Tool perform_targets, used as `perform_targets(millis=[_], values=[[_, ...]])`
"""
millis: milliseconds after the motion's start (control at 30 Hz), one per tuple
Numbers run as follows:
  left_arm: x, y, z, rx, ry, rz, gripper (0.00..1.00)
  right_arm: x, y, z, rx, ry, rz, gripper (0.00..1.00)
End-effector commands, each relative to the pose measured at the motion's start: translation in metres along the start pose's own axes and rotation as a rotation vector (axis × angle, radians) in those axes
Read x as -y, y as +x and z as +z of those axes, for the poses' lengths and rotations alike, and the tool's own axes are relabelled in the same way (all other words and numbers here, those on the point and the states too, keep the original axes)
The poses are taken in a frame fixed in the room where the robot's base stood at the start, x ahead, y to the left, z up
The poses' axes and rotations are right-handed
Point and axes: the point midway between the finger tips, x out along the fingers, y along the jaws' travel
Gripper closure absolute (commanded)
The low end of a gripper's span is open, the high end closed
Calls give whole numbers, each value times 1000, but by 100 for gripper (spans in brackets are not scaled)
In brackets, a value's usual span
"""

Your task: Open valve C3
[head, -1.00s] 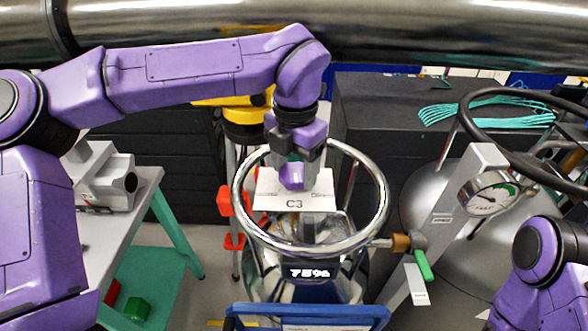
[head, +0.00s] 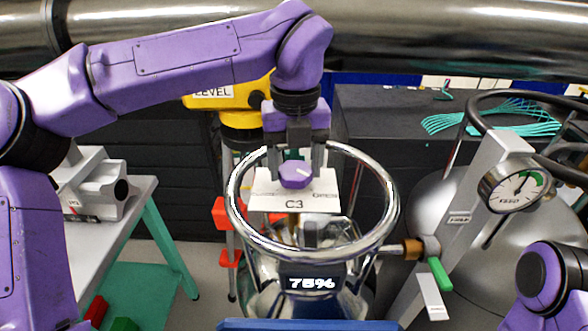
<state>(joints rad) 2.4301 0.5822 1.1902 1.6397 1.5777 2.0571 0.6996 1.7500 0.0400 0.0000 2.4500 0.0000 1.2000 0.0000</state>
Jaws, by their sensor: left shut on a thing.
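The white plate marked C3 (head: 294,203) sits inside a chrome ring (head: 392,215), with a purple knob (head: 295,175) at its upper edge. My left gripper (head: 296,163) reaches down from above, its two grey fingers on either side of the knob, shut on it. The fingertips are partly hidden by the knob and plate.
A green-handled tap (head: 440,273) and a dial gauge (head: 517,188) stand right of the ring, below a dark handwheel (head: 481,104). A yellow LEVEL instrument (head: 222,100) is behind it. A bench (head: 140,205) stands left. A large metal pipe (head: 420,40) crosses above.

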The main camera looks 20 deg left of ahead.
Motion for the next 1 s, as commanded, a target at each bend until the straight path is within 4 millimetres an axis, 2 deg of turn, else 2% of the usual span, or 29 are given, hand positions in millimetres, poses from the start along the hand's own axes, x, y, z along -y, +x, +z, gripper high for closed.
perform_targets(millis=[300, 700, 733, 800, 1000], values=[[0, 0, 0, 2, -72, -2, 67, 1, 7, 3, 0, 0, 0, 62], [0, -1, 0, 1, -78, -2, 67, 1, 7, 3, 0, 0, 0, 62], [0, -1, 0, 1, -78, -2, 33, 1, 7, 3, 0, 0, 0, 62], [0, -1, 0, 1, -78, -2, 11, 1, 7, 3, 0, 0, 0, 62], [0, 0, 0, 0, -77, -1, 11, 1, 7, 3, 0, 0, 0, 62]])
